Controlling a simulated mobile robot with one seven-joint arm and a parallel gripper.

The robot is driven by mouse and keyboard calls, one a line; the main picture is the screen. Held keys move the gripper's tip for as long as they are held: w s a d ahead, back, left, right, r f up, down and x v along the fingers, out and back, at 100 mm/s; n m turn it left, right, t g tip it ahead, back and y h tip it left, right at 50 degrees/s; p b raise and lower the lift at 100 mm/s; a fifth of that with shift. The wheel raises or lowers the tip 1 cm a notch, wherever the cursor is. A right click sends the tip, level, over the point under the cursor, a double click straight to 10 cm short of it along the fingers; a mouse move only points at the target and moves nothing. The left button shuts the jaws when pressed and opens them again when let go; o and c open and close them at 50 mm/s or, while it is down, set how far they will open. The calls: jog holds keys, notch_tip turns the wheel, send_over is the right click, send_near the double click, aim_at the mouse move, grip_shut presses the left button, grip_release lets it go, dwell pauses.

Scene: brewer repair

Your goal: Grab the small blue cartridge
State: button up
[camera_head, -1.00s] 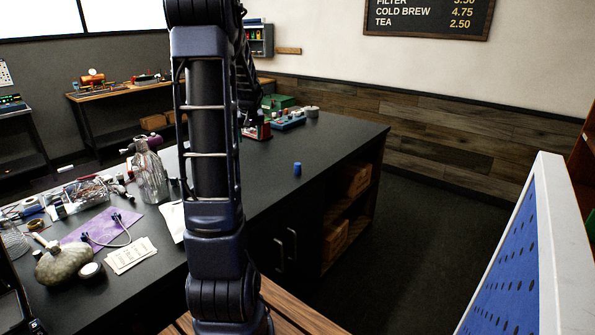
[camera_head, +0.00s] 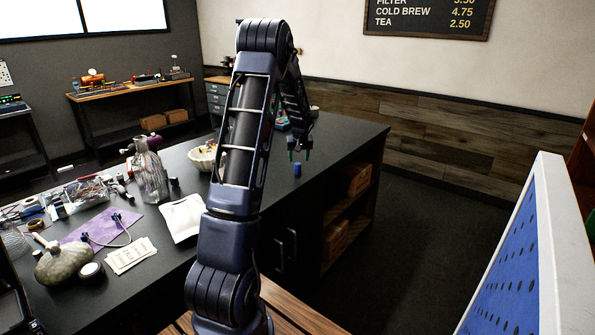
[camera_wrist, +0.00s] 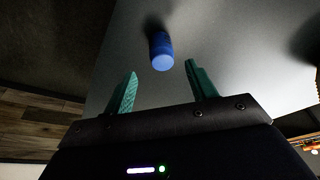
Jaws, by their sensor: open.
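The small blue cartridge (camera_head: 297,169) stands upright on the dark counter (camera_head: 340,143) near its right edge. In the wrist view the cartridge (camera_wrist: 161,52) shows beyond the fingertips, nearly centred between them and clear of both. My gripper (camera_head: 300,154) hangs just above the cartridge in the head view. Its green fingers are spread apart with nothing between them, as the wrist view (camera_wrist: 161,70) shows.
Cardboard boxes (camera_head: 359,179) sit on shelves under the right end. The counter around the cartridge is clear.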

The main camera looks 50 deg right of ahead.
aim_at(297, 167)
jog(key=shift+x, duration=3.4)
jog(key=shift+w+a, duration=0.1)
jog(key=shift+a, duration=0.1)
jog(key=c, duration=1.1)
